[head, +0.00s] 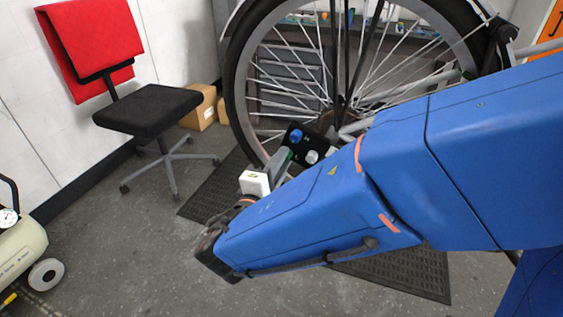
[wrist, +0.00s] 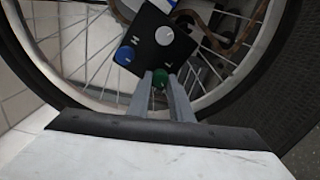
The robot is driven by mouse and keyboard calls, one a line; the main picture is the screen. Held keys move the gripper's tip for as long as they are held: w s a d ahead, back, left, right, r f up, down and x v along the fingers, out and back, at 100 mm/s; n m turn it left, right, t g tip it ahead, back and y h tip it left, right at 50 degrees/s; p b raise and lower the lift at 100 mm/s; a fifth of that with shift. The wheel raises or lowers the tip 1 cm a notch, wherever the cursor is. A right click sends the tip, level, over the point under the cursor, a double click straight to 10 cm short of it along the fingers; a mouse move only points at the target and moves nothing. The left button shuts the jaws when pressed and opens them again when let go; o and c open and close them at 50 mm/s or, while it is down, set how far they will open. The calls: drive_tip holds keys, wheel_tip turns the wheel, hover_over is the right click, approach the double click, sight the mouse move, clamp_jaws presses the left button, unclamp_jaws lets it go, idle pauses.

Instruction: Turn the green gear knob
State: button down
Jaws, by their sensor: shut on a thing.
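A black control box with knobs (wrist: 150,36) stands in front of the bike wheel. In the wrist view the green knob (wrist: 159,78) is on its lower edge, between the tips of my gripper (wrist: 160,80). The fingers are shut on it, one on each side. A blue knob (wrist: 125,54) is at the left and a white knob (wrist: 164,36) above. In the head view the box (head: 305,143) shows beyond my gripper (head: 286,155), with its blue knob (head: 296,136) and white knob (head: 312,156). The green knob is mostly hidden there by the gripper.
The large bike wheel (head: 233,84) stands right behind the box. A red and black office chair (head: 148,108) is at the left, with cardboard boxes (head: 202,108) by the wall. A cream compressor (head: 20,250) is at the lower left. Black mats (head: 405,270) lie on the grey floor.

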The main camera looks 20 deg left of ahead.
idle(0.4)
drive_tip(key=c, duration=1.6)
unclamp_jaws()
drive_tip(key=shift+s, duration=0.1)
drive_tip(key=s, duration=0.5)
drive_tip(key=s+a, duration=0.1)
drive_tip(key=s, duration=1.1)
drive_tip(key=shift+s+a, duration=0.1)
drive_tip(key=shift+a, duration=0.1)
